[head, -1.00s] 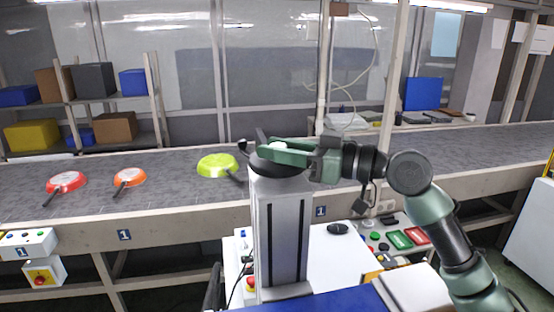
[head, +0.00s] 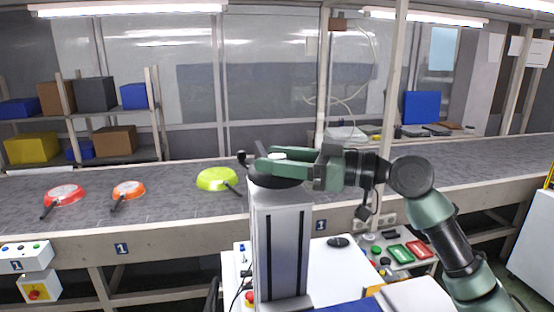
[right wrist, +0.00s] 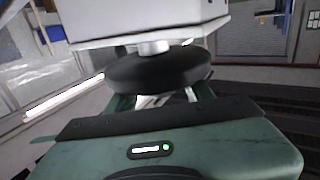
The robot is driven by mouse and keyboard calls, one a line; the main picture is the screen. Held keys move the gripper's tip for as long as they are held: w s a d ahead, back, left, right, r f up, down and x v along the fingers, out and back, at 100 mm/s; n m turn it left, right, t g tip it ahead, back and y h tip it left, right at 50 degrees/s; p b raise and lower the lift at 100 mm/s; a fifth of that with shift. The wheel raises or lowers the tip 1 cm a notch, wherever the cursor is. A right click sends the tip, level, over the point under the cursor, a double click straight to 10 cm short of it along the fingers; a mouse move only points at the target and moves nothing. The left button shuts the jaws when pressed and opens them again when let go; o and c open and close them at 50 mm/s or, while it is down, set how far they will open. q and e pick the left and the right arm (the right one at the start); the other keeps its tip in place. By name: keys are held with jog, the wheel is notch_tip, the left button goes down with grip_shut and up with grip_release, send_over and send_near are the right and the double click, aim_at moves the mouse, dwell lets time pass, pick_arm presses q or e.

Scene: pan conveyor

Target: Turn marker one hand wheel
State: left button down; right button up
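The hand wheel (head: 262,184) is a black disc with a small black knob at its left edge. It lies flat on top of a grey upright post (head: 280,245) in front of the conveyor, near a blue "1" plate (head: 320,225). My right gripper (head: 275,160) reaches in from the right at the wheel's top. Its green fingers look spread, with a pale part between them. In the right wrist view, the wheel (right wrist: 158,72) sits on a short pale shaft under a white body, and the fingers (right wrist: 160,98) are partly hidden beside it. Firm contact cannot be told. My left gripper is out of view.
The conveyor (head: 430,166) runs across behind the post. A red pan (head: 65,194), an orange pan (head: 128,189) and a green pan (head: 217,179) lie on it. A control panel with red and green buttons (head: 400,253) is below my right arm. Shelves with boxes stand back left.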

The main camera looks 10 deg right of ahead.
jog(key=shift+s+d+f+b, duration=0.15)
jog(key=shift+s+d+b, duration=0.05)
jog(key=shift+d+b, duration=0.15)
jog(key=b+v, duration=0.3)
jog(key=v, duration=0.4)
